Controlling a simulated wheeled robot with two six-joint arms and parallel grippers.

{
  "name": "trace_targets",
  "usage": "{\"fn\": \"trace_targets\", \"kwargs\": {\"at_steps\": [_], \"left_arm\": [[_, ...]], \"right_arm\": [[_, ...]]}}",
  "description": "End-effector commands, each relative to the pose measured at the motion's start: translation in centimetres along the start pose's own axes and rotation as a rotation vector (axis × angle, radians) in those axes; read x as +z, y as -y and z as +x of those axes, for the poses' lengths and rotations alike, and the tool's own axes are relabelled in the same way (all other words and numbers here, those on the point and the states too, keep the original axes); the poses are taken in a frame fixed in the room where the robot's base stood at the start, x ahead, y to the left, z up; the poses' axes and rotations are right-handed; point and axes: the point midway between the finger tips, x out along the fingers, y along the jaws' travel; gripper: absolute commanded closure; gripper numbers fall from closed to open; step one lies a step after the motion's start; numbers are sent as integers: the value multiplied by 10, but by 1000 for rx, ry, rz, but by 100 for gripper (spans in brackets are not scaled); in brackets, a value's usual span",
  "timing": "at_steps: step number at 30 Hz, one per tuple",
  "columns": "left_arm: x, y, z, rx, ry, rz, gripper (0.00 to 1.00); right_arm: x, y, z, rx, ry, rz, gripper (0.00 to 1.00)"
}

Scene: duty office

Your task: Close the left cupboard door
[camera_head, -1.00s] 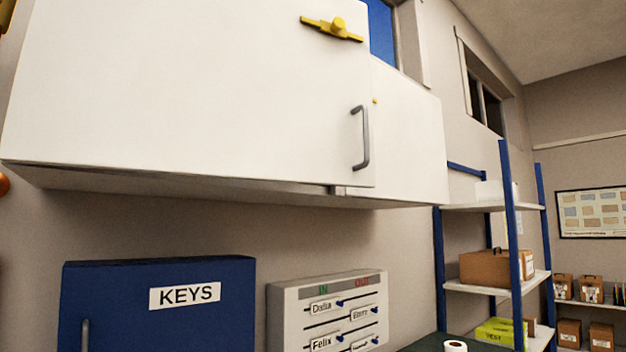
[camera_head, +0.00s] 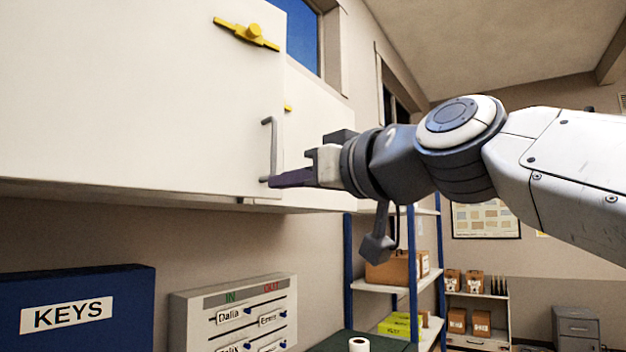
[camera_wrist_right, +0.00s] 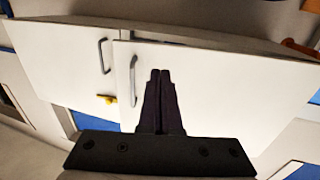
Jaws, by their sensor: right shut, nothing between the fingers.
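The left cupboard door (camera_head: 130,90) is a large white panel with a grey bar handle (camera_head: 270,150) near its right edge and a yellow latch (camera_head: 247,33) above. It stands proud of the right door (camera_head: 318,125), seemingly slightly ajar. My right gripper (camera_head: 272,182) is shut and empty, its dark fingertips by the handle's lower end; I cannot tell whether they touch. In the wrist view, which is upside down, the shut fingers (camera_wrist_right: 160,75) point at the left door (camera_wrist_right: 225,95) beside its handle (camera_wrist_right: 132,80). My left gripper is not in view.
Below the cupboard are a blue KEYS box (camera_head: 75,300) and a name board (camera_head: 235,315) on the wall. A blue-framed shelf (camera_head: 385,288) with boxes stands to the right. A white roll (camera_head: 358,344) sits on a green surface underneath.

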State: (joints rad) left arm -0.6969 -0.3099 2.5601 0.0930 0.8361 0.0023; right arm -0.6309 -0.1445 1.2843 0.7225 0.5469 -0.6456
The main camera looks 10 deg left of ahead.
Motion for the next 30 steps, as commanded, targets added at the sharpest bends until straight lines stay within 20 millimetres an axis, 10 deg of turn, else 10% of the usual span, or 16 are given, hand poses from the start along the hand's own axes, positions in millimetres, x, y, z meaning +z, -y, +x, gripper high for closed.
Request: {"fn": "trace_targets", "kwargs": {"at_steps": [15, 30], "left_arm": [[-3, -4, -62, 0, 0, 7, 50], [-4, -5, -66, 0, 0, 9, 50]], "right_arm": [[-3, 0, 101, -1, 5, 2, 100], [1, 0, 115, 0, 2, 1, 100]]}}
